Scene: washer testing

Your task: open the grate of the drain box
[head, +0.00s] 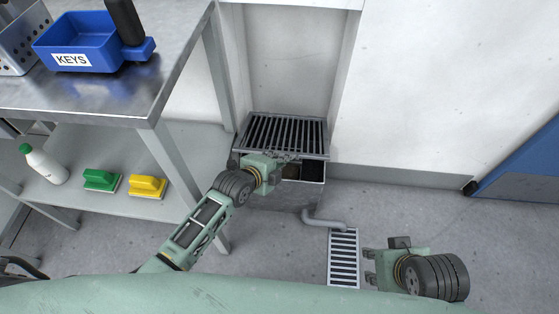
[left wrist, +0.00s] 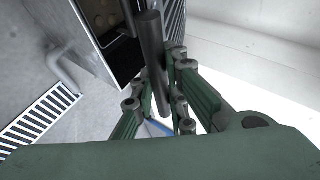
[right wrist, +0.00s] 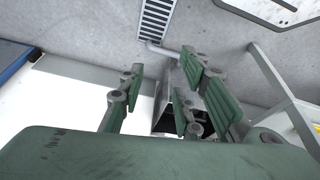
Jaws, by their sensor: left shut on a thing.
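The grate (head: 288,132) is a dark slatted panel on the metal drain box (head: 308,183) in the wall recess. It is tilted up, and part of the box's dark inside shows below its front edge. My left gripper (head: 284,163) is at the grate's front edge and hides part of it. In the left wrist view its fingers (left wrist: 165,100) are shut on a dark round bar (left wrist: 152,50), the grate's handle, with the open box (left wrist: 92,45) beside it. My right gripper (head: 369,267) is open and empty, apart from the box; its spread fingers (right wrist: 155,88) show in the right wrist view.
A grey pipe (head: 322,221) runs from the box to a slotted floor drain (head: 343,258). A steel table (head: 120,98) stands at left, with a blue KEYS bin (head: 85,42) on top and a bottle (head: 44,165) and green and yellow brushes on its lower shelf. Floor at right is clear.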

